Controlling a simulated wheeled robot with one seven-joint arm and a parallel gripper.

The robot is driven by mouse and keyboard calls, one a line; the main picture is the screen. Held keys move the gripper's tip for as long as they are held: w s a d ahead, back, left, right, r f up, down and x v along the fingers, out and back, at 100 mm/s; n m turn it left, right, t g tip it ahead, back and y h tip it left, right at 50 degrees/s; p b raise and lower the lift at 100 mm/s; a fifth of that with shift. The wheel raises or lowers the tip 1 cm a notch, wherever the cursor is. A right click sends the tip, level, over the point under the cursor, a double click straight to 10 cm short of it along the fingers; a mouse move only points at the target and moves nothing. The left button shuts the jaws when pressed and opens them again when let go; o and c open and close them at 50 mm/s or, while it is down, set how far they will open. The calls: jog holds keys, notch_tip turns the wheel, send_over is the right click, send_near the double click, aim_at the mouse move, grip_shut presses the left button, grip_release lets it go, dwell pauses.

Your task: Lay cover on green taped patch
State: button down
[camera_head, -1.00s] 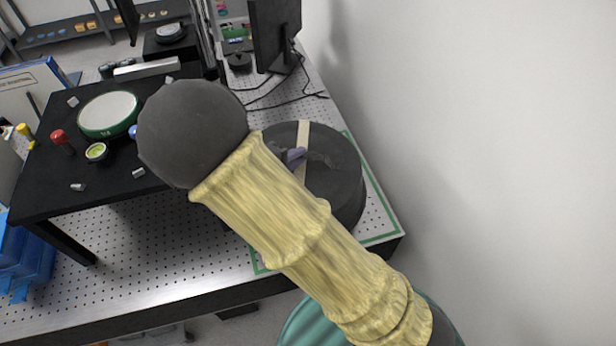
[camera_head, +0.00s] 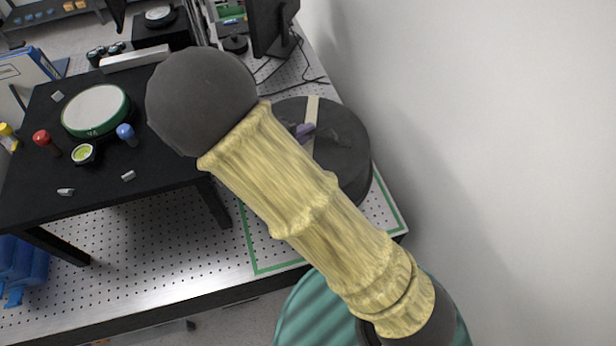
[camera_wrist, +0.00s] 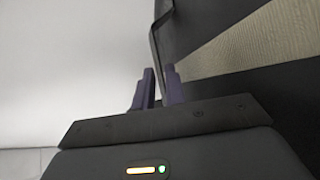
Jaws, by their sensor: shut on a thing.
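The cover (camera_head: 345,145) is a dark round disc with a beige strip across it. It also shows in the wrist view (camera_wrist: 205,30), with the beige strip to the right. My gripper (camera_head: 305,132) has purple fingers, and in the wrist view (camera_wrist: 158,88) they are shut on a thin dark edge of the cover. The green taped patch (camera_head: 256,252) is a green outline on the perforated bench. The cover is over its back and right part in the head view; I cannot tell whether it touches the bench. My arm hides part of both.
A black raised table (camera_head: 115,180) at left carries a white, green-rimmed disc (camera_head: 95,110), coloured knobs and small blocks. A monitor (camera_head: 272,25) and cables are behind the cover. A white wall (camera_head: 500,150) stands close at right. The front of the patch is clear.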

jog(key=shift+f+p, duration=0.9)
jog(key=shift+f, duration=1.85)
jog(key=shift+f+p, duration=0.8)
jog(key=shift+f, duration=1.3)
jog(key=c, duration=1.4)
grip_release()
jog(key=shift+c, duration=0.2)
jog(key=shift+s+a, duration=0.1)
jog(key=shift+s, duration=0.05)
jog(key=b+v, duration=0.4)
jog(key=v, duration=0.7)
jog(key=shift+s+a, duration=0.2)
jog(key=shift+s, duration=0.05)
jog(key=shift+r, duration=0.1)
